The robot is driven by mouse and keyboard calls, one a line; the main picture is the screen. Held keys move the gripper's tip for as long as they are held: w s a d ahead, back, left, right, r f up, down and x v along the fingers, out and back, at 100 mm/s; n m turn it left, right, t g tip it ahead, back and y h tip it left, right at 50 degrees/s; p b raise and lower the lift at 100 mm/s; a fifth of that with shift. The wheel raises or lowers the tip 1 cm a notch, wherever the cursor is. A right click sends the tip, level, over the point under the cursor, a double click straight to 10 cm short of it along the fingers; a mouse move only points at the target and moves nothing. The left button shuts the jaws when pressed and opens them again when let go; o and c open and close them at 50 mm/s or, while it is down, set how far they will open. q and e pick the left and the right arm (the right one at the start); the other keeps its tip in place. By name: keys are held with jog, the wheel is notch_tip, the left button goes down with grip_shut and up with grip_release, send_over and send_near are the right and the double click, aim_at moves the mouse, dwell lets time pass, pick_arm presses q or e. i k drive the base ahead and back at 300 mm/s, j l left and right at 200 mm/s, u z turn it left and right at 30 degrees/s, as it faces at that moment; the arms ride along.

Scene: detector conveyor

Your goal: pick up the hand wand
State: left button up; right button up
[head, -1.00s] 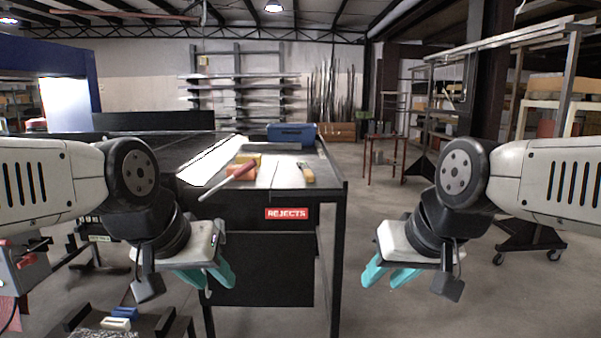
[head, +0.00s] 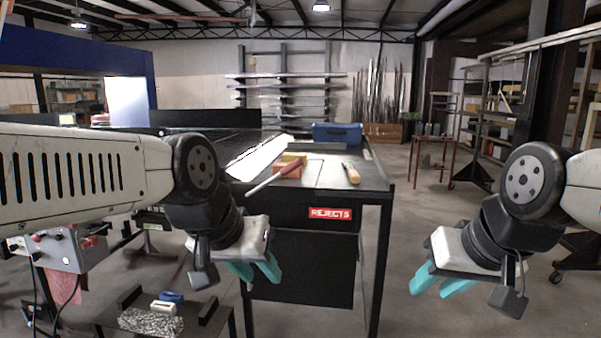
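A thin rod with a red grip and a pale grey end, which looks like the hand wand (head: 275,178), lies at a slant across an orange block (head: 290,171) on the dark table (head: 325,186) marked REJECTS. Its grey end points to the near left. My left gripper (head: 256,276) has teal fingers apart and hangs empty in front of the table, below and to the left of the wand. My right gripper (head: 442,288) is also open and empty, to the right of the table, well away from the wand.
A low stand (head: 210,318) with small blocks is at the lower left, near a grey control box (head: 75,250).

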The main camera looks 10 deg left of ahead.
aim_at(354, 178)
jog(key=i+l, duration=0.15)
jog(key=i, duration=0.4)
jog(key=i+l, duration=0.2)
jog(key=i, duration=0.3)
jog(key=i+l, duration=0.15)
jog(key=i, duration=0.4)
jog(key=i+l, duration=0.2)
jog(key=i, duration=0.35)
